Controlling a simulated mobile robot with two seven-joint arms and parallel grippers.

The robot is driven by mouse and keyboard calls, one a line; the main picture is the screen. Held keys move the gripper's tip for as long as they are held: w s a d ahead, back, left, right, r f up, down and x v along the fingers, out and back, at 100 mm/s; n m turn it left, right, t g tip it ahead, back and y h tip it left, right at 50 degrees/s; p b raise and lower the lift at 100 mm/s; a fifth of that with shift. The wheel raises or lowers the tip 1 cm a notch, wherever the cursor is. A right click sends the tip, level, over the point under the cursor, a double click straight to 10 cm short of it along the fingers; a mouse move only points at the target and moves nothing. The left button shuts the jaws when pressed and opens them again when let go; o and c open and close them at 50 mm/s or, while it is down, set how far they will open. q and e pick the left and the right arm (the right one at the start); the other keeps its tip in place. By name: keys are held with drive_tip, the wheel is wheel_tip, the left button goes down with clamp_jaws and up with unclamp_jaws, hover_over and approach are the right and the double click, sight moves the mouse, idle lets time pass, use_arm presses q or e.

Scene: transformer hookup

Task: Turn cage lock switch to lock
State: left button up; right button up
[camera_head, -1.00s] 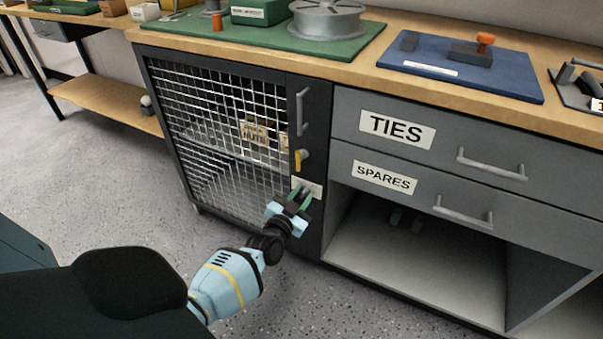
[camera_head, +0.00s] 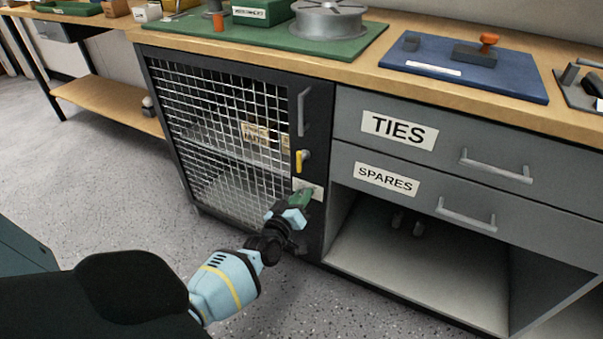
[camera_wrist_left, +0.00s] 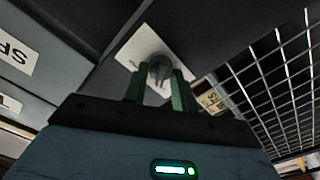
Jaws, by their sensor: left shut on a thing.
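The cage lock switch is a dark knob (camera_wrist_left: 160,67) on a white plate (camera_wrist_left: 136,46) in the left wrist view. In the head view the plate (camera_head: 317,191) is on the dark front frame of the cage cabinet, below a yellow lever (camera_head: 302,159). My left gripper (camera_head: 301,197) reaches the plate from the lower left. In the left wrist view its green fingers (camera_wrist_left: 158,84) stand on either side of the knob, shut on it. The fingers partly hide the switch in the head view, and its setting cannot be read. My right gripper is not in view.
The wire mesh door (camera_head: 225,125) is left of the switch, with a grey door handle (camera_head: 304,110) above. Drawers marked TIES (camera_head: 399,130) and SPARES (camera_head: 386,179) and an open shelf (camera_head: 420,270) are to the right. The worktop edge (camera_head: 345,72) overhangs above.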

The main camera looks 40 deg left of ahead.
use_arm(q)
drive_tip(key=shift+n, duration=1.1)
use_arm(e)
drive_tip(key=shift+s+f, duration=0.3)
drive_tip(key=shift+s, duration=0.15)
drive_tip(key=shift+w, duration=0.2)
use_arm(q)
drive_tip(key=o, duration=1)
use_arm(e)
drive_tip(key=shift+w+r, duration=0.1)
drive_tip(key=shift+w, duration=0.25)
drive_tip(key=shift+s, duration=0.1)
